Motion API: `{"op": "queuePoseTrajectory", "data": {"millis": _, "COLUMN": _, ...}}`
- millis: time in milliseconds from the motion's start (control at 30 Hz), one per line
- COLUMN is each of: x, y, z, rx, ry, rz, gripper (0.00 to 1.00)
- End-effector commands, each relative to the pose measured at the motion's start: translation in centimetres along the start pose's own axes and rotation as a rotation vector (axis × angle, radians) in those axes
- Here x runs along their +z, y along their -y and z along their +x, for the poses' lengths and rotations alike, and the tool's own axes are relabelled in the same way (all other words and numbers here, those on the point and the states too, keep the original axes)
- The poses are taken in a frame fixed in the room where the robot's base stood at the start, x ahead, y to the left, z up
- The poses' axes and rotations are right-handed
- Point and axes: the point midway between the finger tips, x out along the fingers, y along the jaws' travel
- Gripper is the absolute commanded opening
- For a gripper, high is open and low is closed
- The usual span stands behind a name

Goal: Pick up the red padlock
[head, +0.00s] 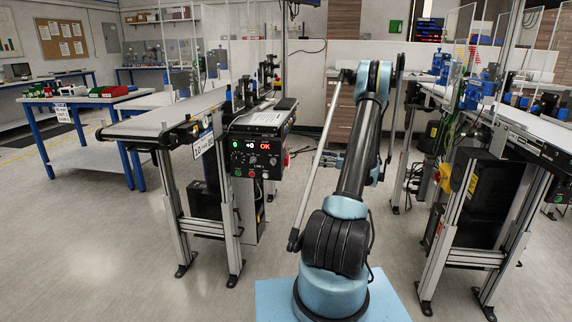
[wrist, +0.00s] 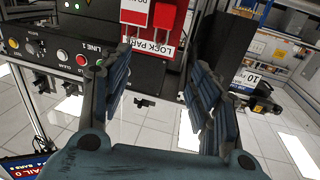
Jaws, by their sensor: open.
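In the wrist view, a red padlock (wrist: 163,22) shows at the top, in front of a dark panel, with its thin shackle toward the picture's bottom. A red piece with white lettering (wrist: 134,15) is beside it on the left, partly cut off by the frame edge. My gripper (wrist: 160,65) is open and empty, its two ribbed fingers spread below the padlock in the picture, apart from it. In the head view, my gripper (head: 330,160) is small beside the conveyor, partly behind my arm. Small red shapes (head: 287,158) show at the control box's right side; I cannot tell which is the padlock.
The control box (head: 258,150) with buttons and a red display is on the left conveyor (head: 150,124). Another conveyor (head: 500,120) stands at right. Floor between them is clear around my arm.

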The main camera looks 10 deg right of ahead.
Motion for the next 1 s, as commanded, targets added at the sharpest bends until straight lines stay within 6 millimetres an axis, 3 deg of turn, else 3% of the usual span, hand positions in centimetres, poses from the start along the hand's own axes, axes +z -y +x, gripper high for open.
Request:
{"op": "queuePoseTrajectory", "data": {"millis": 400, "x": -0.1, "y": 0.1, "z": 7.4, "rx": -0.002, "ry": -0.001, "rz": -0.001, "gripper": 0.56}}
{"op": "queuePoseTrajectory", "data": {"millis": 833, "x": 0.0, "y": 0.0, "z": 10.4, "rx": 0.000, "ry": -0.001, "rz": -0.002, "gripper": 0.56}}
{"op": "queuePoseTrajectory", "data": {"millis": 1000, "x": 0.2, "y": 0.1, "z": 12.6, "rx": -0.001, "ry": -0.001, "rz": -0.002, "gripper": 0.56}}
